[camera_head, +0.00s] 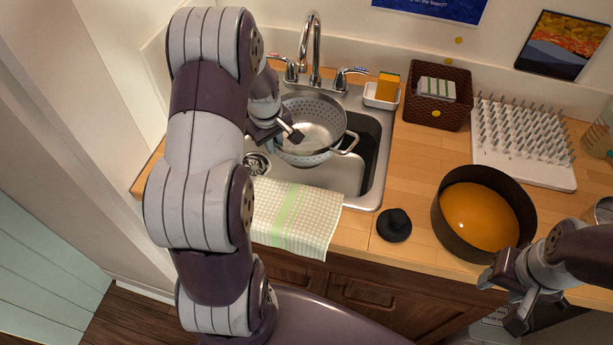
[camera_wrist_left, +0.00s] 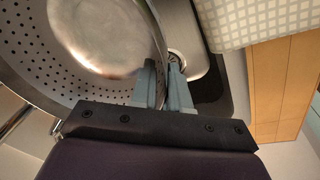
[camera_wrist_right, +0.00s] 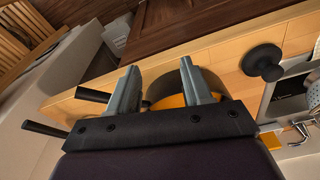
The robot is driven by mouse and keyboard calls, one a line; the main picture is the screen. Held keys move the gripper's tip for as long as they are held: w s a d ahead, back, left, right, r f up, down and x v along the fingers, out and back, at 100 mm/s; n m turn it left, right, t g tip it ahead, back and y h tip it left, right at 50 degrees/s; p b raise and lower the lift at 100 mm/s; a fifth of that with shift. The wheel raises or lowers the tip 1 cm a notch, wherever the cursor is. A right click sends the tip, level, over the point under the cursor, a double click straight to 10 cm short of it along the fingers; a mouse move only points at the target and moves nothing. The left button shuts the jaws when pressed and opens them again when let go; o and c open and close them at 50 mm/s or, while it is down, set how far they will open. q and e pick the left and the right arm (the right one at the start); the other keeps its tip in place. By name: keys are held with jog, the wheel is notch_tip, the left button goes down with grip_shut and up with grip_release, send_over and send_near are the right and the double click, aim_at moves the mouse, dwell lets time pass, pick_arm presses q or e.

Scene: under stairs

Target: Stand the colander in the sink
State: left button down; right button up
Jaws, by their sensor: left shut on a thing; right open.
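The colander (camera_head: 318,119) is a grey metal bowl with small holes and loop handles. It is in or just over the sink (camera_head: 325,178), opening upward and slightly tilted; I cannot tell whether it touches the sink floor. My left gripper (camera_head: 292,134) is shut on its near-left rim. The left wrist view shows the fingers (camera_wrist_left: 166,88) pinching the wall of the colander (camera_wrist_left: 60,60), with the drain beyond. My right gripper (camera_head: 505,297) is open and empty, by the counter's front edge at the lower right; its spread fingers also show in the right wrist view (camera_wrist_right: 165,90).
A checked towel (camera_head: 290,213) hangs over the sink's front edge. The faucet (camera_head: 313,50) stands behind the colander. A black stopper (camera_head: 394,225), a dark pan of orange liquid (camera_head: 442,218), a drying rack (camera_head: 560,178), a wicker basket (camera_head: 437,113) and a sponge holder (camera_head: 381,97) occupy the counter.

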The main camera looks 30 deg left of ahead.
pick_arm(q)
notch_tip(320, 180, down, 11)
jog(key=shift+w+f+p, duration=0.15)
jog(key=shift+w+p, duration=0.2)
jog(key=shift+w, duration=0.1)
jog(key=c, duration=1.1)
grip_release()
jog(key=shift+s, duration=0.1)
jog(key=r, duration=0.4)
jog(key=s+d+r, duration=0.1)
jog(key=r, duration=0.3)
jog(key=s+r+b, duration=0.1)
jog(key=r, duration=0.3)
jog(key=shift+d+r, duration=0.15)
jog(key=s+d+r+m, duration=0.2)
jog(key=s+d+m, duration=0.3)
jog(key=d, duration=0.3)
jog(key=s+d+r+m, duration=0.3)
jog(key=s+d+m, duration=0.3)
jog(key=d+m, duration=0.2)
jog(key=shift+s+r+g, duration=0.15)
jog(key=shift+g, duration=0.15)
